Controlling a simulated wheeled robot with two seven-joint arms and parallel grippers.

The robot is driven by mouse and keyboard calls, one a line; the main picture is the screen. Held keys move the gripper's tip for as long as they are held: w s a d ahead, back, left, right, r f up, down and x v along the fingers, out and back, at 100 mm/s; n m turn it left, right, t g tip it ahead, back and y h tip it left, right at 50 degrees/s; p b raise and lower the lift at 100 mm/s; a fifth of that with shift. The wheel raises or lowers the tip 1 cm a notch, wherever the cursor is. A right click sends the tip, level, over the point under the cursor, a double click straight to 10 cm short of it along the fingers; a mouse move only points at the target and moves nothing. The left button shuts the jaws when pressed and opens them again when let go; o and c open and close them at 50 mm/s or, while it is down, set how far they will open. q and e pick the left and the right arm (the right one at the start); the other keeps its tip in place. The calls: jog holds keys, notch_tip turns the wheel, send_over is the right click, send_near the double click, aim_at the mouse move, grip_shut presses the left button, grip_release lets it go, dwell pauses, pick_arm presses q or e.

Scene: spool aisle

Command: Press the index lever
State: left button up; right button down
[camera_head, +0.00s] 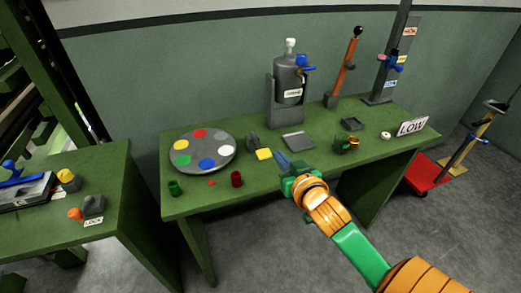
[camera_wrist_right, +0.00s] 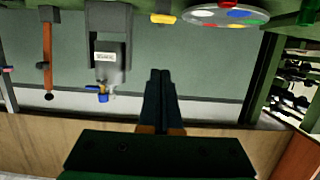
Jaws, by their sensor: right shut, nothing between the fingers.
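A grey block (camera_head: 253,142) with a yellow paddle (camera_head: 264,154) stands on the green table, just right of a round grey disc (camera_head: 186,152) with coloured spots. This looks like the index lever, though I can read no label on it. My right gripper (camera_head: 281,158) is shut and empty, just right of the yellow paddle; a gap seems to show between them. In the right wrist view, upside down, the shut fingers (camera_wrist_right: 161,76) point toward the yellow paddle (camera_wrist_right: 163,18), with the disc (camera_wrist_right: 226,14) beside it. My left gripper is not in view.
A grey bottle (camera_head: 289,78) with a blue tap stands in a holder behind. An orange lever (camera_head: 346,66) with a black knob stands further right. A LOW sign (camera_head: 412,126) stands at the right end.

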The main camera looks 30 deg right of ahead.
jog(key=shift+s, duration=0.1)
jog(key=x, duration=0.9)
send_near(258, 145)
jog(key=shift+w+d+r, duration=0.15)
jog(key=shift+w+d, duration=0.05)
jog(key=shift+w, duration=0.35)
jog(key=shift+w+d+r, duration=0.1)
jog(key=shift+w+d, duration=0.15)
jog(key=shift+w, duration=0.25)
